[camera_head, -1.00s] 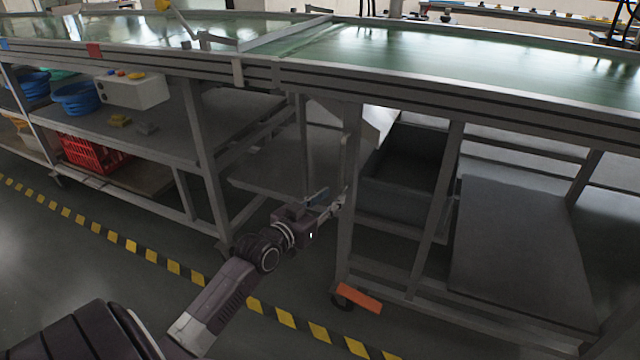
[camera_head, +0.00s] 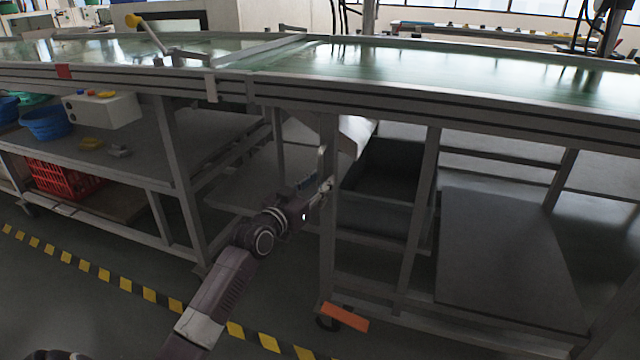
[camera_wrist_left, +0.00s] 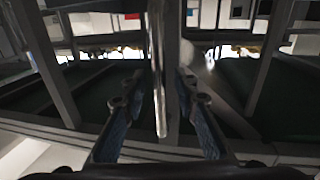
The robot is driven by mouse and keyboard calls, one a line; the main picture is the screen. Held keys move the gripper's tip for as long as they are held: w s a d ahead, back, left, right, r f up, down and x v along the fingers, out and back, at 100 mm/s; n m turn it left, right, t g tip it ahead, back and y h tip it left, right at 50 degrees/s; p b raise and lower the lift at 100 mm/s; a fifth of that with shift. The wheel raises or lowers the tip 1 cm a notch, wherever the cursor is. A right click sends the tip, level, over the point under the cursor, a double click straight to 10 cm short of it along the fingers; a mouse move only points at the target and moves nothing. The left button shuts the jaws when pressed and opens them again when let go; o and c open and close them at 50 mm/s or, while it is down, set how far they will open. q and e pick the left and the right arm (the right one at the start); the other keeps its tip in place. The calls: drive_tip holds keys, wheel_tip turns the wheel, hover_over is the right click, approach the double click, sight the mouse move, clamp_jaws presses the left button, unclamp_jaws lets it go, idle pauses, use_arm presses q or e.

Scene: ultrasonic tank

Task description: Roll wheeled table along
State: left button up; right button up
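The wheeled table (camera_head: 470,99) has a grey metal frame and a green, glossy top, and fills the right of the head view. A black caster (camera_head: 327,323) with an orange pedal (camera_head: 344,317) is at the foot of its near left leg. A slim vertical handle (camera_head: 322,163) is on that leg. My left gripper (camera_head: 326,187) is at the handle's lower end. In the left wrist view, its fingers (camera_wrist_left: 158,100) are apart on either side of the shiny handle bar (camera_wrist_left: 157,70), with gaps showing on both sides. My right gripper is not in view.
Another table (camera_head: 130,62) adjoins on the left, with a shelf holding a white box (camera_head: 104,110) and blue basin (camera_head: 46,123). A red crate (camera_head: 63,180) is below. Yellow-black tape (camera_head: 150,294) crosses the floor, which is clear in front.

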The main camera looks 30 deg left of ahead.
use_arm(q)
drive_tip(key=shift+w, duration=0.1)
drive_tip(key=shift+c, duration=0.3)
clamp_jaws()
